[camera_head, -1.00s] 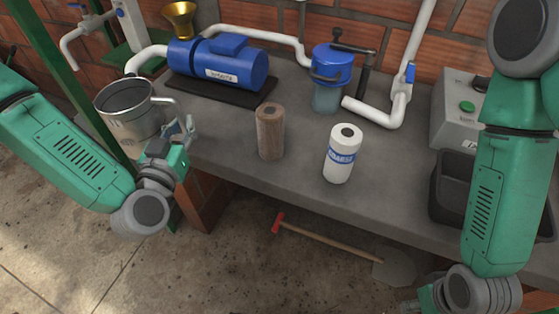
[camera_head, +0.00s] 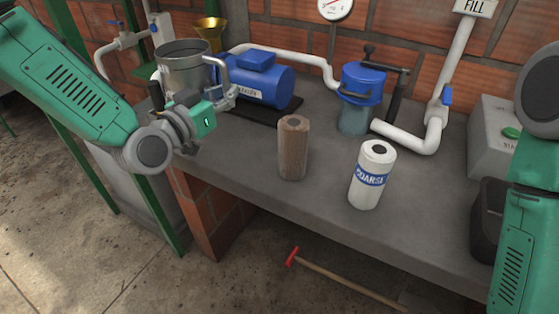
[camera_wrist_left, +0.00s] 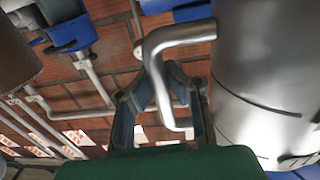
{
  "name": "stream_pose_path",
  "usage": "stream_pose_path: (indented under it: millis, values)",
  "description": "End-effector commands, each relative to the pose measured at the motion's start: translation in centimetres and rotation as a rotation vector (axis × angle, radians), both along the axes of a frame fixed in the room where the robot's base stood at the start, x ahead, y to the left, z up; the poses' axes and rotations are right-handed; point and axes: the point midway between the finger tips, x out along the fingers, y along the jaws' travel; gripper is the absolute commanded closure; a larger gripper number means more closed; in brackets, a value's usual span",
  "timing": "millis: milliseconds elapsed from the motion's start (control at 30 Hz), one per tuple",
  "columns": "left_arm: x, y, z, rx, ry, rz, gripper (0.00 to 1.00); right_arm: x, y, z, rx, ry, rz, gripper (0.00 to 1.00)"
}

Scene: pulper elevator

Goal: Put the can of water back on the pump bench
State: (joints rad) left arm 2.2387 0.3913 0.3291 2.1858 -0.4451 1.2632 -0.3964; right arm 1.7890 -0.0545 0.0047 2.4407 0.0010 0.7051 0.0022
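The can of water is a grey metal can (camera_head: 182,66) with a side handle, upright at the left end of the pump bench (camera_head: 240,160). It shows large at the right of the left wrist view (camera_wrist_left: 265,75). My left gripper (camera_head: 226,94) is shut on the can's handle; in the wrist view the fingers (camera_wrist_left: 163,88) close around the bent handle bar (camera_wrist_left: 180,34). The gripper hides the can's bottom, so I cannot tell whether it touches the bench. My right arm shows at the right edge; its gripper is out of view.
A blue pump (camera_head: 255,80) with a brass funnel (camera_head: 209,30) stands behind the can. A brown cylinder (camera_head: 293,148) and a white labelled canister (camera_head: 372,176) stand mid-bench. A blue-lidded filter (camera_head: 360,95) and white pipes are behind. A red-headed tool (camera_head: 345,280) lies on the floor.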

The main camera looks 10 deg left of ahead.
Motion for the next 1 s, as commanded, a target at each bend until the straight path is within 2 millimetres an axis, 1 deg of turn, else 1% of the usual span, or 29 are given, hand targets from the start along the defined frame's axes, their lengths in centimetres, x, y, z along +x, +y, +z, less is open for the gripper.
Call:
stream_pose_path:
  millis: [200, 300, 500, 700, 767, 1000]
  values:
    - [0.0, 0.0, -4.0, 0.0, 0.004, 0.001, 1.0, 0.0, 0.0, -0.9, 0.0, -0.001, 0.0, 0.6]
    - [0.0, 0.0, -5.5, 0.0, 0.003, 0.001, 1.0, 0.0, 0.0, -1.2, 0.0, 0.0, 0.0, 0.6]
    - [-0.1, 0.0, -6.8, 0.0, 0.0, 0.0, 1.0, 0.0, 0.0, -1.5, 0.0, 0.0, 0.0, 0.6]
    - [0.0, 0.0, -9.7, -0.001, 0.001, 0.001, 1.0, 0.0, 0.0, -2.2, 0.0, 0.0, 0.0, 0.6]
    - [0.0, 0.0, -10.0, 0.0, -0.001, 0.001, 1.0, 0.0, 0.0, -2.2, 0.0, 0.0, 0.0, 0.6]
    - [0.0, 0.0, -9.9, 0.0, -0.001, 0.001, 1.0, 0.0, 0.0, -2.2, 0.0, 0.0, 0.0, 0.6]
